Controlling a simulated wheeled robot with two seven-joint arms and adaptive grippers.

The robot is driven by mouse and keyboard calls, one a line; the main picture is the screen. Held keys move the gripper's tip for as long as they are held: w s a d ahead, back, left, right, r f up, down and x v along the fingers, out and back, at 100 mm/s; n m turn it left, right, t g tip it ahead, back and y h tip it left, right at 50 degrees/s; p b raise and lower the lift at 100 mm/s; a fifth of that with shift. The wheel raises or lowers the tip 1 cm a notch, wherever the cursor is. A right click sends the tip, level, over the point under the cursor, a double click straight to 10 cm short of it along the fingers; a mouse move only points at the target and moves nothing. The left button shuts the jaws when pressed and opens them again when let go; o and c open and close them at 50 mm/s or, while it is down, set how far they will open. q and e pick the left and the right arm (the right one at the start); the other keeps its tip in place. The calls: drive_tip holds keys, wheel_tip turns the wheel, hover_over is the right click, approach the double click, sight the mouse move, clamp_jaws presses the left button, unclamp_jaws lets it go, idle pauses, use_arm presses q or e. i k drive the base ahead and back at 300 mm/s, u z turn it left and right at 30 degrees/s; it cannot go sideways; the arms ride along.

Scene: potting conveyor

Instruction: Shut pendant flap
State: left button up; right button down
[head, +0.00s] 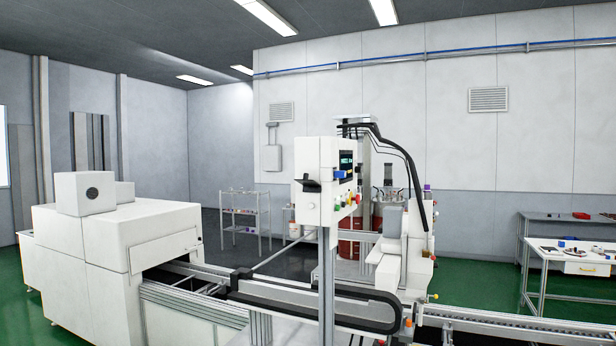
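The pendant (322,180) is a white box on a grey post (326,270), near the middle of the head view. A dark screen (346,160) and several coloured buttons show on its right-facing side. A small black piece (309,185) sticks out from its broad left face. I cannot tell whether this piece is the flap or a handle, and no flap edge is clear at this size. Neither of my grippers is in view.
A conveyor (460,318) runs across the front, with a black cable chain (300,300) along it. A white machine housing (150,235) stands at the left. A dispensing unit (392,255) stands behind the pendant. A white worktable (575,258) is at the right.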

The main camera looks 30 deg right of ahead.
sight(309, 186)
drive_tip(key=z, duration=0.45)
drive_tip(key=i, duration=1.05)
drive_tip(key=z, duration=0.75)
